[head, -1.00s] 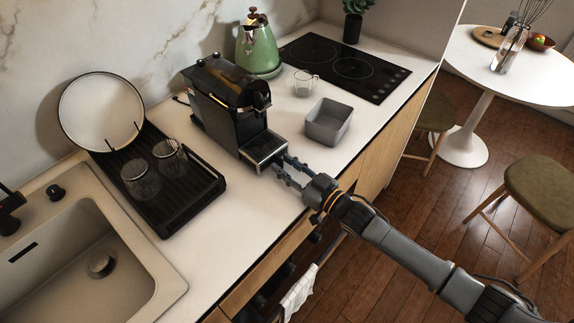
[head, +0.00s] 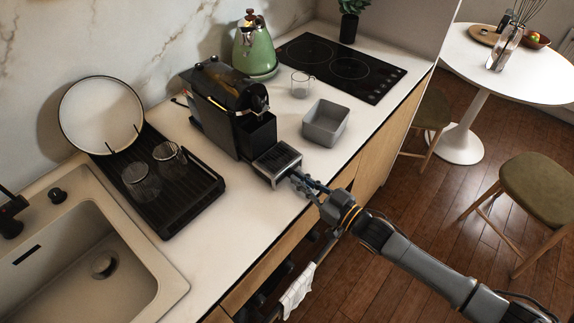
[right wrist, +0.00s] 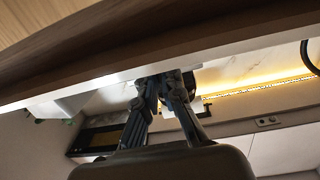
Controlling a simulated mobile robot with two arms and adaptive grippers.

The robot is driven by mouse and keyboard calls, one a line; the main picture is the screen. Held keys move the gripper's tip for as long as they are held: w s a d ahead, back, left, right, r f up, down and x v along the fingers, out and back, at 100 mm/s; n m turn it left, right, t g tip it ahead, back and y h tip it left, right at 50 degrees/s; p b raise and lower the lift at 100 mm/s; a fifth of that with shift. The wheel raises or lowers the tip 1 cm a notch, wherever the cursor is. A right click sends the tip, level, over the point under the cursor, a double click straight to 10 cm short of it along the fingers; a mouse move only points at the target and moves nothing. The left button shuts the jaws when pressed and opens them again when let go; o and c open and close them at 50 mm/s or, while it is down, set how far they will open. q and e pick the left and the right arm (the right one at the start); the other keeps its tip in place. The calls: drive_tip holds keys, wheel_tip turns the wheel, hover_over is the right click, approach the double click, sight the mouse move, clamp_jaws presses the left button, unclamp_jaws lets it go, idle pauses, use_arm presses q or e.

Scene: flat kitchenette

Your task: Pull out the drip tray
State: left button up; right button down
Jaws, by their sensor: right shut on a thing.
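The black coffee machine (head: 220,108) stands on the white counter against the wall. Its drip tray (head: 277,160), a dark grille with a metal rim, sticks out from the machine's front toward the counter's front edge. My right gripper (head: 297,178) is at the front of the drip tray and is shut on it. In the right wrist view the fingers (right wrist: 160,92) are close together at a dark thing, which is mostly hidden behind them. My left gripper is not in view.
A grey square bin (head: 326,123) and a glass cup (head: 301,84) stand right of the machine. A dish rack (head: 178,205) with two glasses and a plate is on the left. The counter before the machine is clear.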

drive_tip(key=p+v, duration=0.1)
drive_tip(key=v, duration=0.6)
drive_tip(key=shift+s, duration=0.1)
drive_tip(key=c, duration=1.5)
unclamp_jaws()
drive_tip(key=v, duration=1.2)
drive_tip(key=shift+d, duration=0.1)
